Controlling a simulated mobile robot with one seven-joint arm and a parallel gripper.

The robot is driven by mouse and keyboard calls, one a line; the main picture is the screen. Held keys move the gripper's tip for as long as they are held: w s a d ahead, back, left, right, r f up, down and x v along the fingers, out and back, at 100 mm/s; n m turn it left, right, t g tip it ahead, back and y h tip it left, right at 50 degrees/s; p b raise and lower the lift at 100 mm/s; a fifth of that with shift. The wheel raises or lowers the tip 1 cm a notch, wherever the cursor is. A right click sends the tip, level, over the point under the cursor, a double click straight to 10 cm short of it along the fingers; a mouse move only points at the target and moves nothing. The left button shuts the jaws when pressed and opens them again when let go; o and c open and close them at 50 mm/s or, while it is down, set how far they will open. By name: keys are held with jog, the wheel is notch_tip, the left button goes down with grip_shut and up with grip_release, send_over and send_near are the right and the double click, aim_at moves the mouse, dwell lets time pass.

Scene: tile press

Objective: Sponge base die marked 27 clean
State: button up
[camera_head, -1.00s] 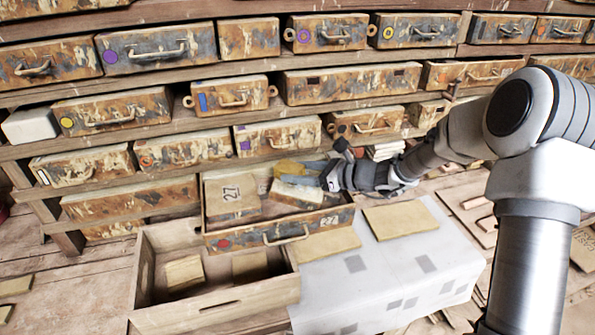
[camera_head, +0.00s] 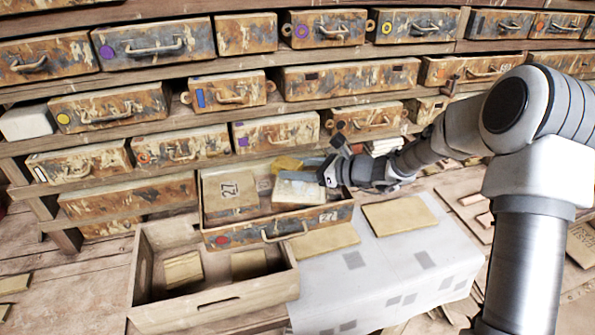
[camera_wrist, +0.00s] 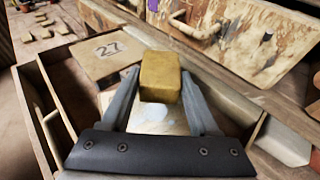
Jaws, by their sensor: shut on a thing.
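My gripper (camera_wrist: 160,88) is shut on a yellow-brown sponge (camera_wrist: 160,75), which also shows in the head view (camera_head: 287,164). The sponge is over an open drawer (camera_head: 285,232). A block with a pale, smeared top (camera_head: 298,194) lies in the drawer below the gripper; the wrist view shows its top (camera_wrist: 153,118) between the fingers. I cannot tell whether the sponge touches it. A flat brown block marked 27 (camera_head: 228,193) lies to its left in the same drawer. No number is visible on the pale-topped block.
A wooden crate (camera_head: 215,307) with two tan blocks stands in front of the drawer. A pale cloth (camera_head: 400,275) with tan boards lies to the right. Shelves of closed worn drawers (camera_head: 275,133) rise behind.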

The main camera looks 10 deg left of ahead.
aim_at(301, 193)
dwell(0.3)
jog(key=shift+s+d+f+b, duration=0.1)
jog(key=shift+s+d+b, duration=0.2)
jog(key=shift+s, duration=0.35)
jog(key=shift+s+d+f+b, duration=0.15)
jog(key=shift+s+d, duration=0.15)
jog(key=shift+s, duration=0.35)
jog(key=shift+w+r, duration=0.1)
jog(key=shift+w, duration=0.05)
jog(key=shift+w+a, duration=0.35)
jog(key=shift+w, duration=0.25)
jog(key=shift+w+a, duration=0.3)
jog(key=shift+w, duration=0.3)
jog(key=shift+s, duration=0.1)
jog(key=shift+s+d+f, duration=0.15)
jog(key=shift+s+f, duration=0.05)
jog(key=shift+f, duration=0.05)
jog(key=shift+s+d+b, duration=0.3)
jog(key=shift+s, duration=0.4)
jog(key=shift+s+d, duration=0.1)
jog(key=shift+s+d+f+b, duration=0.15)
jog(key=shift+s+d+b, duration=0.25)
jog(key=shift+s, duration=0.4)
